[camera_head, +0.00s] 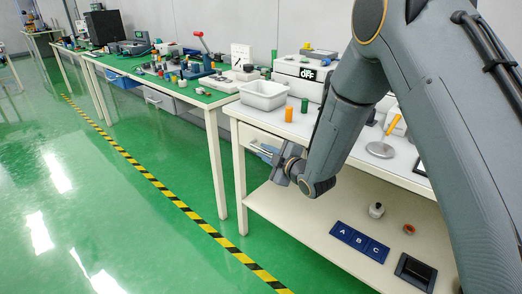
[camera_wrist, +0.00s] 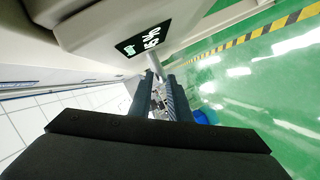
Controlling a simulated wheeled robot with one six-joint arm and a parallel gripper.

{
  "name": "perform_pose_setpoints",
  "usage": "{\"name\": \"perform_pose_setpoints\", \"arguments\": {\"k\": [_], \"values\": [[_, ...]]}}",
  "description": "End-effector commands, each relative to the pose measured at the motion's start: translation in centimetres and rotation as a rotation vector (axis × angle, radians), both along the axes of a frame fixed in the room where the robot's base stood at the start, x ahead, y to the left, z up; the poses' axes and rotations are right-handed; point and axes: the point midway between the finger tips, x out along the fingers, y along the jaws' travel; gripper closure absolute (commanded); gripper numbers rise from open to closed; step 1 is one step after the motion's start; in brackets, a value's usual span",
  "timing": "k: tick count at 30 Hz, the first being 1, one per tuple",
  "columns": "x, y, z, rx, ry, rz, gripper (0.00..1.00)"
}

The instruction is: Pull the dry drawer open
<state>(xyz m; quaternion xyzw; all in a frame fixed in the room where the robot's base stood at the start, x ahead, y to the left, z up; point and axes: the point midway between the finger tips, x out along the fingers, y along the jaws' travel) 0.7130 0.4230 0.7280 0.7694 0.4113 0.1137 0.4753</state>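The cream drawer (camera_head: 256,139) sits under the top of the right-hand workbench, partly hidden by my arm in the head view. In the wrist view a cream front with a dark label (camera_wrist: 143,38) fills the upper middle; its white marks look like a percentage, and I cannot read a word for certain. A pale metal handle (camera_wrist: 155,71) lies at my fingertips. My gripper (camera_wrist: 160,80) points at this handle with a narrow gap between its two dark fingers. I cannot tell whether they touch the handle. In the head view my gripper (camera_head: 283,163) is in front of the drawer.
On the workbench stand a white bin (camera_head: 263,97), an orange cylinder (camera_head: 288,114) and a green cylinder (camera_head: 304,105). The lower shelf (camera_head: 290,213) holds a blue A-B-C tray (camera_head: 360,241). Green floor (camera_head: 90,215) is open to the left, with a striped line.

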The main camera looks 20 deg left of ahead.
Motion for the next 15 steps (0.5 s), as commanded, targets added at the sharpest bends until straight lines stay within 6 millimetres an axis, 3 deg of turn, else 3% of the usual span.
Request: {"name": "perform_pose_setpoints", "arguments": {"k": [6,15], "values": [[1.6,2.0,-0.6,-0.001,-0.001,0.0,0.83],[2.0,2.5,-0.7,0.0,0.001,0.0,0.83]]}}
